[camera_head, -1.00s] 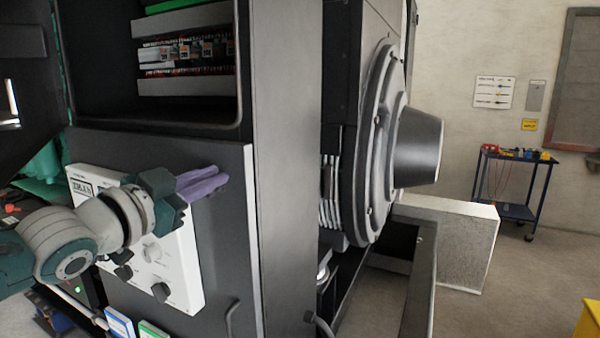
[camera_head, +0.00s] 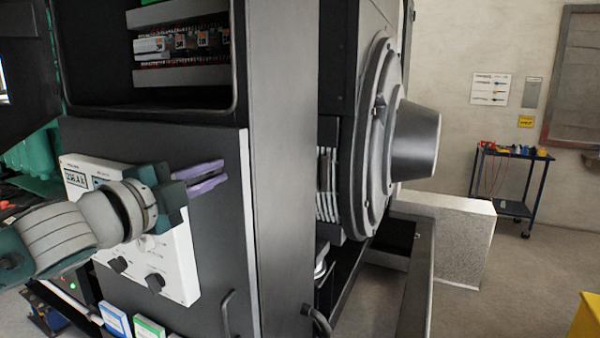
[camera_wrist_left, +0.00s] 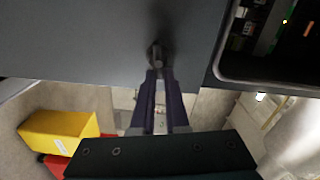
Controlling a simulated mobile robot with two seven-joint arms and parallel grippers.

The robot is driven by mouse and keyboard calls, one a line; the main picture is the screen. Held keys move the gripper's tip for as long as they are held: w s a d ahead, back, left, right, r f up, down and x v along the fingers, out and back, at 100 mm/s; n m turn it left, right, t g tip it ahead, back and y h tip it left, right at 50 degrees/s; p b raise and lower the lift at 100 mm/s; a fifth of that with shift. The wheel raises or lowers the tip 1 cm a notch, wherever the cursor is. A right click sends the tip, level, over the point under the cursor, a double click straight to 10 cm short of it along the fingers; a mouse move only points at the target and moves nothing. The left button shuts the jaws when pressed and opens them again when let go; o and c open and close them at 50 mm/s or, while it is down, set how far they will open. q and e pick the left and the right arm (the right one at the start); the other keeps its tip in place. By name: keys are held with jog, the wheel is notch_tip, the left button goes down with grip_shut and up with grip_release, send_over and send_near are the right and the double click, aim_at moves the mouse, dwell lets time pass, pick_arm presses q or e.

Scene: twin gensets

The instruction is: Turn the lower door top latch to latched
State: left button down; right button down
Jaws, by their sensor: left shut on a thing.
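The lower door (camera_head: 215,235) is a dark grey panel below an open compartment in the head view. My left gripper (camera_head: 207,181), with purple fingers, is at the door's upper part near its right edge. In the left wrist view its fingers (camera_wrist_left: 158,82) are shut on a small dark knob-like latch (camera_wrist_left: 155,54) on the grey panel. I take this as the door's top latch. In the head view the latch is hidden by the fingers, and its exact angle cannot be told. My right gripper is not in view.
A white control box (camera_head: 176,262) with black knobs is on the door, just below my left wrist. The open compartment (camera_head: 185,95) holds wiring above. A door handle (camera_head: 228,313) sits lower down. A blue trolley (camera_head: 512,185) stands far right, with open floor before it.

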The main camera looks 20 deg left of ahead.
pick_arm(q)
jog(key=shift+a+f+m+b, duration=0.3)
jog(key=shift+f+m, duration=0.1)
jog(key=shift+m, duration=0.6)
jog(key=c, duration=1.1)
grip_release()
jog(key=shift+o, duration=0.9)
jog(key=shift+r, duration=0.15)
jog(key=shift+d, duration=0.1)
